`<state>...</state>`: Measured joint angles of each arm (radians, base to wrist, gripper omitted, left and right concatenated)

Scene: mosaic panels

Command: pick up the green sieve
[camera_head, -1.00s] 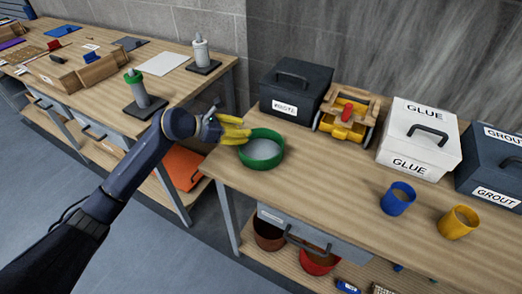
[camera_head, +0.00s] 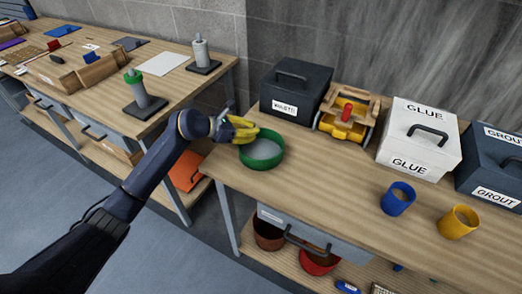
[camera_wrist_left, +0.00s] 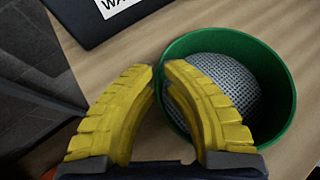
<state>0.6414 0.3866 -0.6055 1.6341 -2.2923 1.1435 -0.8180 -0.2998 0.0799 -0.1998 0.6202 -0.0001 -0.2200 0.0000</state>
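The green sieve (camera_head: 262,160), a round green ring with grey mesh, sits on the right-hand workbench near its left end. It fills the right of the left wrist view (camera_wrist_left: 283,118). My left gripper (camera_head: 255,128) is at the sieve's far left rim. In the left wrist view its two yellow fingertips (camera_wrist_left: 158,69) are close together at the rim. The right finger overlaps the mesh and the left finger is outside the ring. The frames do not show whether the fingers press on the rim. My right gripper is out of view.
A dark box (camera_head: 296,92) and a wooden carrier with yellow and red parts (camera_head: 345,117) stand behind the sieve. A white glue box (camera_head: 418,140), a blue cup (camera_head: 397,200) and a yellow cup (camera_head: 458,223) are to the right. Bare bench (camera_head: 320,185) lies between.

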